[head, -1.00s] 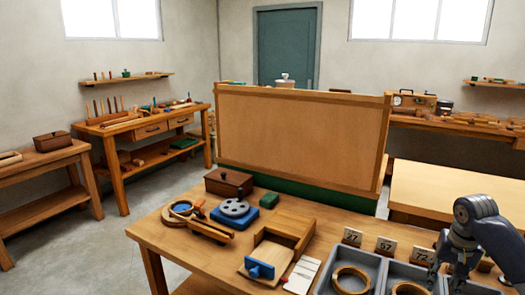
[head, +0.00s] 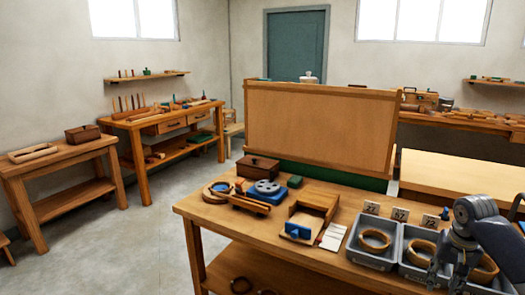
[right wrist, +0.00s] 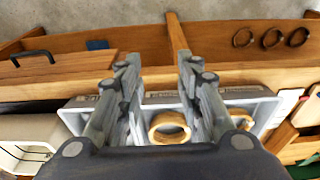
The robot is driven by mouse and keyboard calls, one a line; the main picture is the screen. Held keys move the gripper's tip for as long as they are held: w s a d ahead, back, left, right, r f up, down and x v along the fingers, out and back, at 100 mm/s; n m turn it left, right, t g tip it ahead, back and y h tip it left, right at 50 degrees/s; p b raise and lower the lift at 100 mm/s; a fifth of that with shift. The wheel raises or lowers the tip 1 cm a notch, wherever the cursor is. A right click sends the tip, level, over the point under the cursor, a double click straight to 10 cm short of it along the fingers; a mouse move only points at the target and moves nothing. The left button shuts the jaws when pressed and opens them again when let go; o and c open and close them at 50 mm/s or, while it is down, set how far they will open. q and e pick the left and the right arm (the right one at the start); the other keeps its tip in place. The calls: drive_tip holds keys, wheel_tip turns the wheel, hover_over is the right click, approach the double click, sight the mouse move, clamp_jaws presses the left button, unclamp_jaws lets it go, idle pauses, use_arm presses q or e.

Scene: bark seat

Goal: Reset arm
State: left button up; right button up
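My right gripper (head: 452,268) is in the head view at the lower right, in front of the grey trays (head: 352,252). In the right wrist view its two fingers (right wrist: 160,100) are spread apart with nothing held between them. A wooden ring (right wrist: 170,130) in a tray shows beyond the gap between the fingers. In the head view, one ring (head: 374,241) lies in the left tray and another ring (head: 423,250) in the middle tray. A third ring (head: 485,270) is partly hidden by my gripper. My left gripper is in neither view.
The wooden workbench (head: 215,215) carries a brown box (head: 258,168), a blue-fronted wooden block (head: 300,228) and number cards (head: 400,214) behind the trays. A tall board (head: 320,128) stands behind. Several rings (head: 240,285) lie on the lower shelf. Floor at left (head: 130,235) is clear.

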drive_tip(key=s+a+f+n, duration=0.15)
drive_tip(key=s+f, duration=0.25)
drive_tip(key=f, duration=0.9)
drive_tip(key=s+a+f+n, duration=0.1)
drive_tip(key=s+a+f, duration=0.2)
drive_tip(key=f, duration=1)
drive_tip(key=s+a+f+n, duration=0.1)
drive_tip(key=s+a+f, duration=0.25)
drive_tip(key=f, duration=1.05)
drive_tip(key=s+a+f+n, duration=0.1)
drive_tip(key=s+a+f, duration=0.2)
drive_tip(key=s+f, duration=0.6)
drive_tip(key=s+a+f+n, duration=0.2)
drive_tip(key=s+a+f, duration=0.25)
drive_tip(key=s, duration=0.75)
drive_tip(key=s+a+f+n, duration=0.1)
drive_tip(key=s+a+f, duration=0.1)
drive_tip(key=s, duration=0.7)
drive_tip(key=s+a+f+n, duration=0.1)
drive_tip(key=s+a, duration=0.4)
drive_tip(key=s, duration=0.5)
drive_tip(key=shift+f+g+y, duration=0.3)
drive_tip(key=shift+f+y, duration=0.1)
drive_tip(key=shift+f, duration=0.4)
